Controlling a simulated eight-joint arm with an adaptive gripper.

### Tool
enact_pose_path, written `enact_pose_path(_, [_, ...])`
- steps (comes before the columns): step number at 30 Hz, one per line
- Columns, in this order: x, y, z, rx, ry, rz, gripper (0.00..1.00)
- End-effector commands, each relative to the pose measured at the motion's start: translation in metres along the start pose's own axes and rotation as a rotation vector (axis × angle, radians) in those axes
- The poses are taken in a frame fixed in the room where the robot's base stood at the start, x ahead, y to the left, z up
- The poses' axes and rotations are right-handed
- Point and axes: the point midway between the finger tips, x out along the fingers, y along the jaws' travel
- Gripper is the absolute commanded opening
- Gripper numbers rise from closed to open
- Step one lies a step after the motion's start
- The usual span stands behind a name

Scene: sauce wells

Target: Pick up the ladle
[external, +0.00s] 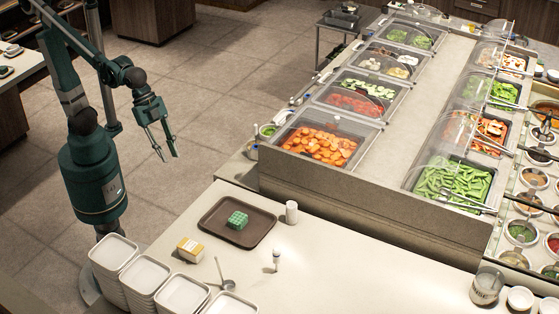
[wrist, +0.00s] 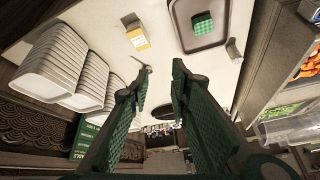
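A small metal ladle (external: 220,271) lies on the pale counter near the front, with its bowl end close to the stacked white dishes. In the wrist view, a thin ladle-like piece (wrist: 141,64) shows just beyond the left fingertip, partly hidden. My gripper (external: 168,157) hangs in the air to the left of the counter, pointing down, well apart from the ladle. In the wrist view my gripper (wrist: 160,68) has its two green fingers spread, with nothing between the tips. Other utensils rest in the sauce wells (external: 529,204) at the far right.
Stacked white dishes (external: 150,272) line the counter's near left edge. A yellow and white box (external: 190,249), a brown tray (external: 212,222) with a green block (external: 237,220), a white cylinder (external: 291,212) and a small shaker (external: 276,260) surround the ladle.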

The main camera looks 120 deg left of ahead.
Motion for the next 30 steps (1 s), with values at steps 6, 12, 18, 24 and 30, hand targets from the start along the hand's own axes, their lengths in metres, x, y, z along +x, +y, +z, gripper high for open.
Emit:
enact_pose_path(6, [0.025,-0.001,-0.031,0.078,-0.013,0.032,0.21])
enact_pose_path(12, [0.05,0.0,-0.057,0.152,-0.023,0.061,0.21])
enact_pose_path(18, [0.078,0.002,-0.081,0.225,-0.03,0.092,0.21])
enact_pose_path(24, [0.109,0.004,-0.103,0.297,-0.036,0.123,0.21])
enact_pose_path(30, [0.143,0.007,-0.123,0.372,-0.04,0.155,0.21])
